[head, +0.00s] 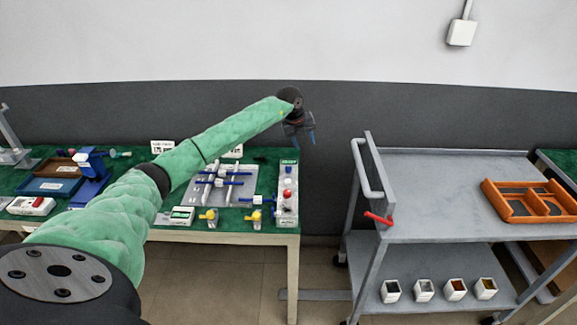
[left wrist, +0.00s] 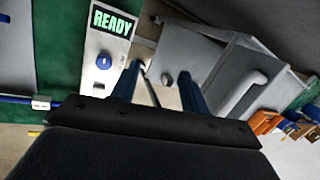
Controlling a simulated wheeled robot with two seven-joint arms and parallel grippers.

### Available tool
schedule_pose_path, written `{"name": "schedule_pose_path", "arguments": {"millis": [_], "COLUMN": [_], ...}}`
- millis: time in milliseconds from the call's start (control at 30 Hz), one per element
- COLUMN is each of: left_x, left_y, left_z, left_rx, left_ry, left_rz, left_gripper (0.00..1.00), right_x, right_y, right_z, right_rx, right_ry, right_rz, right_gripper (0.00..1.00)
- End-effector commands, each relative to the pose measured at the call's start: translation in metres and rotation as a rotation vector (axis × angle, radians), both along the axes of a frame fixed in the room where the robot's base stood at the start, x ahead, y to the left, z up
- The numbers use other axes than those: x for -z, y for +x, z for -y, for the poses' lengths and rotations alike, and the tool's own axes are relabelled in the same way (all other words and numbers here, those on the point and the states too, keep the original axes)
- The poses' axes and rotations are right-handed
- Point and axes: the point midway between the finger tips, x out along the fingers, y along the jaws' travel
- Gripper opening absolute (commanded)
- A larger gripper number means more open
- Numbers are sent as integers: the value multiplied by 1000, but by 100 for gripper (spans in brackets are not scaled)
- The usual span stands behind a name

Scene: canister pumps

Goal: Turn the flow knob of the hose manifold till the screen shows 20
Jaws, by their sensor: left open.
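My left gripper (head: 300,135) is open and empty, raised above the back right end of the green-topped bench. Its two blue fingers (left wrist: 157,88) show apart in the left wrist view. A tall white panel (head: 288,205) stands below it with a small screen, a red knob and other small parts. In the left wrist view the panel's screen (left wrist: 112,20) reads READY, with a blue knob (left wrist: 103,62) below it. A grey plate with pipes and blue handles (head: 220,186) lies left of the panel. I cannot tell which unit is the hose manifold. My right gripper is out of view.
Yellow and blue valves (head: 211,214) and a small white box with a screen (head: 180,214) sit at the bench's front. A grey cart (head: 450,185) with an orange tray (head: 530,216) stands to the right, across a gap.

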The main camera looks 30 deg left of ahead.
Motion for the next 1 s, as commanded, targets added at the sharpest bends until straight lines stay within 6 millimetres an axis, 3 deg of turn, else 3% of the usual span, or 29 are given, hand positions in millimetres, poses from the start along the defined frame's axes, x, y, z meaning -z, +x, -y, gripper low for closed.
{"name": "schedule_pose_path", "arguments": {"millis": [100, 300, 567, 1000], "left_x": [7, 9, 15, 69], "left_y": [-27, -57, -58, -59], "left_z": [-18, -29, -28, -28], "left_rx": [-94, -224, -281, -280], "left_ry": [78, 124, 116, 114], "left_rz": [-154, -317, -325, -325], "left_gripper": [45, 45, 45, 45], "right_x": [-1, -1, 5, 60], "right_y": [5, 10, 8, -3], "right_z": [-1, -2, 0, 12], "right_rx": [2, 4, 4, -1], "right_ry": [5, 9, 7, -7], "right_rz": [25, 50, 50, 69], "right_gripper": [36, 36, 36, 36]}}
